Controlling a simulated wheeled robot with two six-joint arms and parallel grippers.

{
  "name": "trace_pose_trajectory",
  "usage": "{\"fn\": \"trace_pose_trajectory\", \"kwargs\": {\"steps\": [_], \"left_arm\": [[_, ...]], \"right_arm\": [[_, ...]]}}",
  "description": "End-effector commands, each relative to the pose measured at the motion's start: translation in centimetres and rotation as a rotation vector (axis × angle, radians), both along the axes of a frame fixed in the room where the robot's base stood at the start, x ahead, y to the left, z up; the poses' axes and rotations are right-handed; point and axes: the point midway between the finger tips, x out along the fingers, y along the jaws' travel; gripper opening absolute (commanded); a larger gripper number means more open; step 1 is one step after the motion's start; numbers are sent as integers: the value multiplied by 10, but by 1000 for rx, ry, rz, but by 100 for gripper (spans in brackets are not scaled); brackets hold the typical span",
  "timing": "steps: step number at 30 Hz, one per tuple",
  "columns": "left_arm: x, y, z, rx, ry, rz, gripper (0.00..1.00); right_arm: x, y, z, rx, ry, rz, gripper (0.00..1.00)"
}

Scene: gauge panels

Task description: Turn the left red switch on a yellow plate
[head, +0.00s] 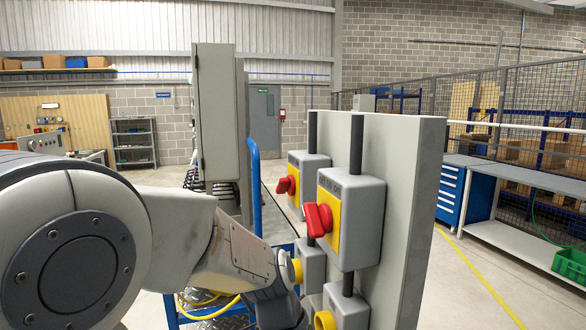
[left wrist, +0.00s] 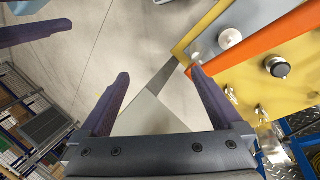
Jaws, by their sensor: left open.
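The left red switch (head: 287,185) sits on a yellow plate (head: 294,172) on a grey box (head: 311,187) on the upright panel. A second red switch (head: 318,219), nearer and to the right, sits on a larger yellow plate (head: 333,215). My left arm reaches in below and left of the switches; its jaws do not show clearly in the head view. In the left wrist view my left gripper (left wrist: 159,73) is open, with nothing between its fingers. The red switches cannot be made out there.
Lower boxes on the panel carry yellow round parts (head: 325,320). A tall grey cabinet (head: 215,115) stands behind. In the left wrist view, a yellow surface (left wrist: 290,85) with an orange bar (left wrist: 275,38) and knobs lies right of the fingers.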

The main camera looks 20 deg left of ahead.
Motion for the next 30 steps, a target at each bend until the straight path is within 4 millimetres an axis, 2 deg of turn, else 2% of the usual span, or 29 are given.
{"fn": "trace_pose_trajectory", "kwargs": {"steps": [1,3,6,8,11,12,15,19,21,23,26,30], "left_arm": [[23,20,23,-49,10,96,100],[51,47,37,-121,0,198,100],[82,85,52,-206,-32,318,100],[107,93,70,-346,-84,329,100],[150,120,123,-595,-253,322,100],[164,135,147,-685,-346,311,100],[185,177,200,-843,-586,273,100],[191,215,245,-937,-818,221,100],[191,224,257,-957,-883,203,100],[193,225,263,-966,-911,194,100],[199,216,267,-971,-918,189,100],[213,193,268,-971,-912,189,100]], "right_arm": [[0,0,23,0,0,0,50],[0,0,37,-1,1,-1,50],[0,0,52,-1,1,-1,50],[0,0,46,0,0,-1,50],[0,0,48,-1,1,-1,50],[0,0,49,-1,1,-1,50],[0,0,51,-1,1,-1,50],[0,0,52,-1,1,-1,50],[0,0,54,-1,1,-1,50],[0,0,56,-1,1,-1,50],[0,0,63,-1,1,-1,50],[0,0,77,-1,1,-2,50]]}}
